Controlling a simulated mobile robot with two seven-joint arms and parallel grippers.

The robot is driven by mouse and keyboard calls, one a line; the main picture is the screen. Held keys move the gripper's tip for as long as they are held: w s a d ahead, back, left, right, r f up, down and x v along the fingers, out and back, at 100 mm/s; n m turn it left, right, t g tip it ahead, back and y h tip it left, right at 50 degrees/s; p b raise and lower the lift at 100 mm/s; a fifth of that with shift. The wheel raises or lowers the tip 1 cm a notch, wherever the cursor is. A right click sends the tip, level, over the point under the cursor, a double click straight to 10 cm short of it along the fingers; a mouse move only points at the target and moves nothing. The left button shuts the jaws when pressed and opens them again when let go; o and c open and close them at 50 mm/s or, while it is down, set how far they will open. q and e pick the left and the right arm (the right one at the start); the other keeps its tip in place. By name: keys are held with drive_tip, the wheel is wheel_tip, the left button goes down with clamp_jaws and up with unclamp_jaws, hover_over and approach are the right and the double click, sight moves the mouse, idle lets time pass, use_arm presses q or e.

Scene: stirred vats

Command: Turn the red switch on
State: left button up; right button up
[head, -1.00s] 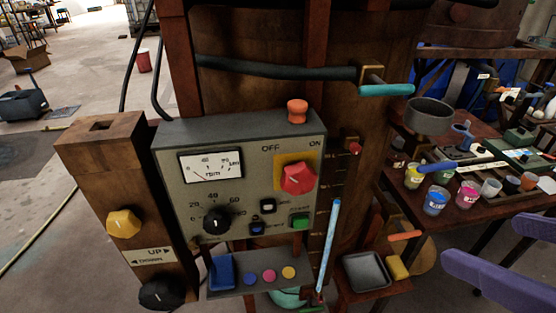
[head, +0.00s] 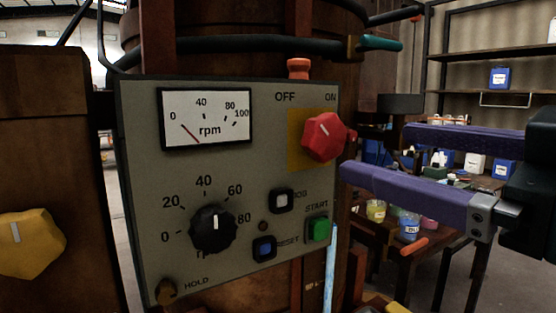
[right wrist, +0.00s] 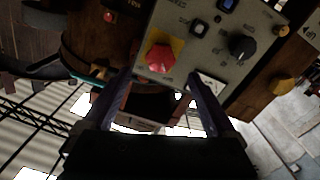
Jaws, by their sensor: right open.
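The red switch (head: 323,137) is a faceted red knob on a yellow plate at the upper right of the grey control panel (head: 140,190). OFF is printed above it to the left and ON to the right. Its short white mark is small, and I cannot tell for sure which label it faces. My right gripper (head: 375,150) is open and empty, to the right of the switch and apart from it, its two purple fingers reaching in from the right. In the right wrist view the red switch (right wrist: 160,57) shows just beyond and between the fingertips. My left gripper is not in view.
The panel also carries an rpm meter (head: 206,118), a black dial (head: 213,229), a green START button (head: 318,229) and a blue RESET button (head: 264,247). An orange-red knob (head: 298,68) sits on top. A table with paint cups (head: 409,226) stands behind my right gripper.

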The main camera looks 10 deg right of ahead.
sight(332, 140)
drive_tip(key=p+x, duration=0.1)
drive_tip(key=x, duration=0.7)
drive_tip(key=shift+w+a, duration=0.1)
drive_tip(key=shift+f, duration=0.1)
drive_tip(key=c, duration=1.4)
